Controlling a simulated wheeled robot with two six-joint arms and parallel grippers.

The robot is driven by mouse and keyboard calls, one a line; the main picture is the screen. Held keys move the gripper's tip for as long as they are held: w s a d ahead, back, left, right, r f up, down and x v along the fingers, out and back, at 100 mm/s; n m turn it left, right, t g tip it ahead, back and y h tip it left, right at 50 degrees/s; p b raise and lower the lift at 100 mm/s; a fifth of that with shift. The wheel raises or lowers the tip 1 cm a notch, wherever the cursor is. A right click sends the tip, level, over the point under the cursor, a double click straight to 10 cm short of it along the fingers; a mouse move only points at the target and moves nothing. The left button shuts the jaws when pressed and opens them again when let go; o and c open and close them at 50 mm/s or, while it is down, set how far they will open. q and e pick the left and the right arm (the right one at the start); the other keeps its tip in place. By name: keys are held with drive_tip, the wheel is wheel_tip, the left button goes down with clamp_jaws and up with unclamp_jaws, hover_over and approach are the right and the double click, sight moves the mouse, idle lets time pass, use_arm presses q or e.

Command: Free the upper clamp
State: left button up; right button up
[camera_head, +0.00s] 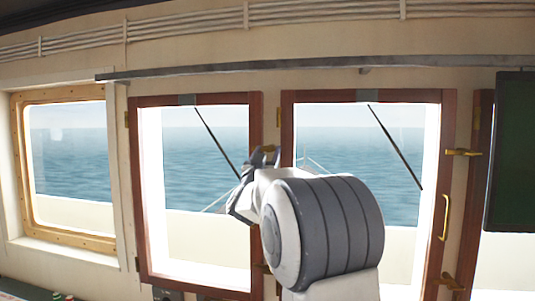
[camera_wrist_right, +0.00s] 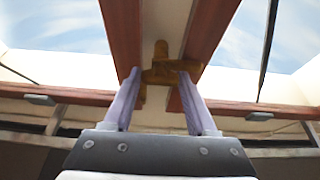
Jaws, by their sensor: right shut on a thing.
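The upper clamp is a small brass piece on the post between the two brown-framed windows. In the head view only its top (camera_head: 265,148) shows behind my right gripper. In the right wrist view the brass clamp (camera_wrist_right: 162,70) has a crosswise bar and a rounded end pointing up. My right gripper (camera_head: 258,161) is at the clamp, and its two pale fingers (camera_wrist_right: 159,76) are on either side of the brass, shut on it. My left gripper is not in view.
A lower brass clamp (camera_head: 263,268) shows partly beside my arm. The right window's frame (camera_head: 447,130) carries a brass handle (camera_head: 445,217), with more clamps (camera_head: 463,152) on its right side. A dark screen (camera_head: 512,150) hangs at the far right. A grey rail (camera_head: 300,67) runs above the windows.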

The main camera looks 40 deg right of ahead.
drive_tip(key=shift+n, duration=0.5)
drive_tip(key=n+t+y+b, duration=0.1)
drive_tip(key=n, duration=0.2)
drive_tip(key=n+t+y+b, duration=0.1)
drive_tip(key=n, duration=0.1)
drive_tip(key=shift+s+d+n+y, duration=0.1)
drive_tip(key=shift+s+n+y, duration=0.05)
drive_tip(key=shift+n+y, duration=0.25)
drive_tip(key=n+y, duration=0.1)
drive_tip(key=n, duration=0.2)
drive_tip(key=n+t+y+b, duration=0.1)
drive_tip(key=n, duration=0.2)
drive_tip(key=shift+s+d+y, duration=0.1)
drive_tip(key=shift+y, duration=0.2)
drive_tip(key=shift+r+n+y, duration=0.1)
drive_tip(key=shift+n+y, duration=0.4)
drive_tip(key=shift+n, duration=0.6)
drive_tip(key=shift+r+n+y, duration=0.15)
drive_tip(key=shift+n+y, duration=0.35)
drive_tip(key=shift+n, duration=0.6)
drive_tip(key=shift+r+n+g+y+p, duration=0.15)
drive_tip(key=shift+n+g+y+p, duration=0.2)
drive_tip(key=shift+n+p, duration=0.5)
drive_tip(key=shift+n+g+y+p, duration=0.25)
drive_tip(key=shift+n+g+p, duration=0.1)
drive_tip(key=shift+n+p, duration=1.35)
drive_tip(key=shift+n, duration=0.05)
